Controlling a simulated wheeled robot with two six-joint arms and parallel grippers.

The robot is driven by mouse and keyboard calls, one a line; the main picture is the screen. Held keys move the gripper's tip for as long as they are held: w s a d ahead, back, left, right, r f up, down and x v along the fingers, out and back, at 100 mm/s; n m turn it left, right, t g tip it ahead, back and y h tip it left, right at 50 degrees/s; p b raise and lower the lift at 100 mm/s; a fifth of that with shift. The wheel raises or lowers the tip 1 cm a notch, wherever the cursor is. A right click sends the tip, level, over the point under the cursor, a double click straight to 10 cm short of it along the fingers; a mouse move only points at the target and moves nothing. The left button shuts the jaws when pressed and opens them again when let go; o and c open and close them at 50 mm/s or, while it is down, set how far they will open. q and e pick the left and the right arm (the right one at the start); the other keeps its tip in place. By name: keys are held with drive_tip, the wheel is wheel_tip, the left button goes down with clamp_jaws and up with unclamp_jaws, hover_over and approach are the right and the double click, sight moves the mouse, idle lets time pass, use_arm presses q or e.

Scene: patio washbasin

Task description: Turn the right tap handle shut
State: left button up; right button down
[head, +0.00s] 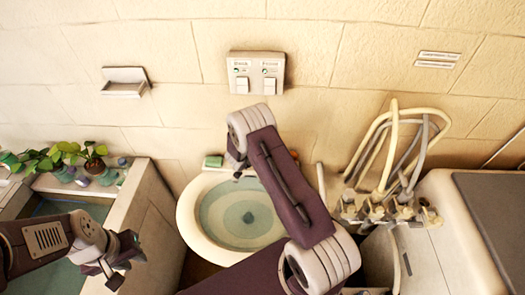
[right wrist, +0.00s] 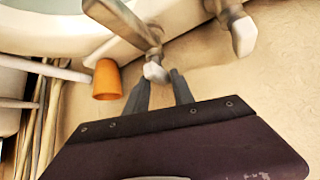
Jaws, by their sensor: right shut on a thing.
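In the right wrist view, my right gripper (right wrist: 160,80) has its two grey fingers on either side of the pale tip of a tap handle (right wrist: 154,71), shut on it. A second, similar handle (right wrist: 243,36) stands apart to the right. Whether the held one is the right handle is not clear from this view. In the head view, my right arm hides the taps and its own gripper beyond the round basin (head: 187,215). My left gripper (head: 118,262) hangs at lower left, away from the basin; its jaw gap is not clear.
An orange cup (right wrist: 106,80) is close to the left of my right fingers. Pale hoses (head: 395,130) hang at the right of the basin. A planter trough (head: 137,205) with plants stands at left. A switch panel (head: 256,73) is on the wall.

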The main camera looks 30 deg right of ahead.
drive_tip(key=shift+s+a+f, duration=0.1)
drive_tip(key=shift+a+f, duration=0.05)
drive_tip(key=shift+f, duration=0.05)
idle(0.3)
drive_tip(key=c, duration=1.2)
unclamp_jaws()
drive_tip(key=shift+o, duration=0.2)
drive_tip(key=shift+a, duration=0.15)
drive_tip(key=shift+r, duration=0.1)
drive_tip(key=b+v, duration=0.1)
drive_tip(key=v, duration=0.8)
drive_tip(key=shift+a, duration=0.1)
